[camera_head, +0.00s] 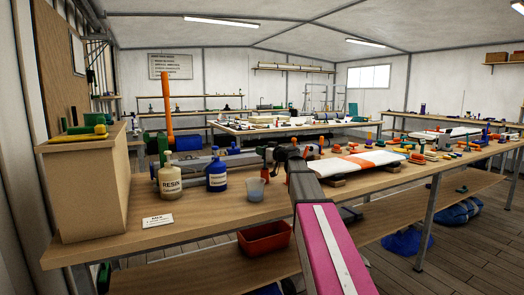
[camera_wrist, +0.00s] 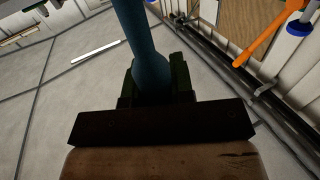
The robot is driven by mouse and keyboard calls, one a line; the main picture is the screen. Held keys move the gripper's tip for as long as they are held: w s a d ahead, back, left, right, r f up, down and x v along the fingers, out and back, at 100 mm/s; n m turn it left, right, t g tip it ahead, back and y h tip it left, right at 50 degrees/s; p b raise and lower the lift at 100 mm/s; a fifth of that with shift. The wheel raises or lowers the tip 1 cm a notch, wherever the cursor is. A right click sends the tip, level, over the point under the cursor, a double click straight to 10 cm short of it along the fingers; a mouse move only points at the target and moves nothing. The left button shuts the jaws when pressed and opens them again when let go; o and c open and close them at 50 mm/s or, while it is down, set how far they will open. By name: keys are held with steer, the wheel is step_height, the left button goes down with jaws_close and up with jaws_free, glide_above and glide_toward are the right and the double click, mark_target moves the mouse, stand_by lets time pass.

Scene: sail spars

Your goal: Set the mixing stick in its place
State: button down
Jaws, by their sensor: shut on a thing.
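My gripper (camera_head: 284,156) is over the near bench, just behind and right of a grey cup (camera_head: 255,189). In the wrist view its dark jaws (camera_wrist: 155,82) are shut on a teal rod (camera_wrist: 143,35) with a thicker rounded end. The rod runs away between the jaws toward the top of the picture. I cannot tell for sure whether this rod is the mixing stick. In the head view the held thing does not show clearly. No place marked for a stick is clear in either view.
A cream resin bottle (camera_head: 170,182) and a blue bottle (camera_head: 217,175) stand left of the cup. A white card (camera_head: 158,221) lies at the bench's front. A wooden box (camera_head: 85,185) and upright orange tube (camera_head: 168,110) stand left. A white-and-orange panel (camera_head: 358,161) lies right.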

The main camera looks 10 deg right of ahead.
steer(key=shift+f, duration=0.4)
steer(key=c, duration=0.9)
jaws_free()
steer(key=shift+s, duration=0.1)
steer(key=v, duration=1)
steer(key=shift+s+d, duration=0.15)
steer(key=shift+d, duration=0.15)
